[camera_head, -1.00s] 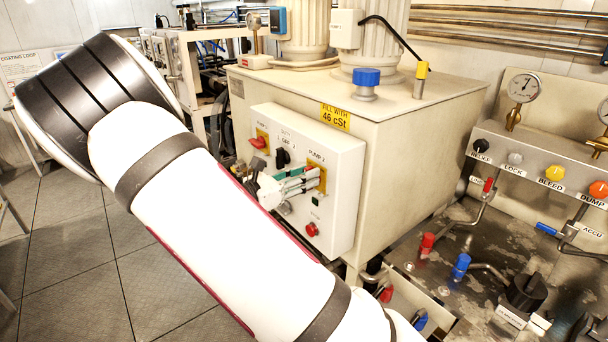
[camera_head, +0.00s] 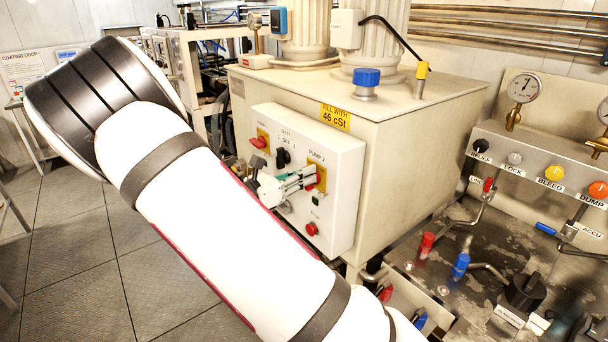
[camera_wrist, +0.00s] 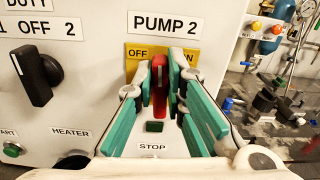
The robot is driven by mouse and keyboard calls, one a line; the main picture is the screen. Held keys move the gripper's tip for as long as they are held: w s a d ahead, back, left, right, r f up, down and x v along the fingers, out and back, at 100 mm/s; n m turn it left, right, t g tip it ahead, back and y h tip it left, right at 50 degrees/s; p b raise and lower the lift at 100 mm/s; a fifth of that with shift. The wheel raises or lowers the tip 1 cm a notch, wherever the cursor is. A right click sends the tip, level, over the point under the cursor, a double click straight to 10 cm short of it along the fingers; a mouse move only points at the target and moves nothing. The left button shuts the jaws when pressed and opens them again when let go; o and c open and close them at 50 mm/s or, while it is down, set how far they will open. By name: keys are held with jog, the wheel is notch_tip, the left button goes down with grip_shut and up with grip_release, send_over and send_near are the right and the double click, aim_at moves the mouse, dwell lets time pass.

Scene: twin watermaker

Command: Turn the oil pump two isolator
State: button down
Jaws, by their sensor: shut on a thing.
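The pump 2 isolator is a red handle (camera_wrist: 159,104) on a yellow plate (camera_wrist: 137,54) lettered OFF at left and ON at right, below the PUMP 2 label. In the wrist view the handle stands roughly upright, between the two words. My gripper (camera_wrist: 160,88) has its green fingers on both sides of the handle and is shut on it. In the head view my gripper (camera_head: 298,181) is at the front of the white control box (camera_head: 340,208), and the handle is mostly hidden behind the fingers.
A black duty selector (camera_wrist: 36,76) is left of the isolator. A green button (camera_wrist: 154,127) sits just below it. Another red handle (camera_head: 259,142) is at the box's left, and a red button (camera_head: 312,229) is low down. Valves and pipes lie to the right.

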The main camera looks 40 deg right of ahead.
jog(key=shift+w+f+n+p, duration=0.1)
jog(key=shift+w+f+n, duration=0.2)
jog(key=shift+n, duration=2.5)
jog(key=shift+w+f+n+p, duration=0.1)
jog(key=shift+w+f+n, duration=0.2)
jog(key=shift+n, duration=2.5)
jog(key=shift+w+f+n+p, duration=0.1)
jog(key=shift+w+f+n, duration=0.2)
jog(key=shift+n, duration=2.5)
jog(key=shift+s+f, duration=0.1)
jog(key=c, duration=1.6)
grip_release()
jog(key=shift+c, duration=0.2)
jog(key=shift+a, duration=0.15)
jog(key=a, duration=1.1)
jog(key=shift+s+a, duration=0.2)
jog(key=shift+a, duration=0.2)
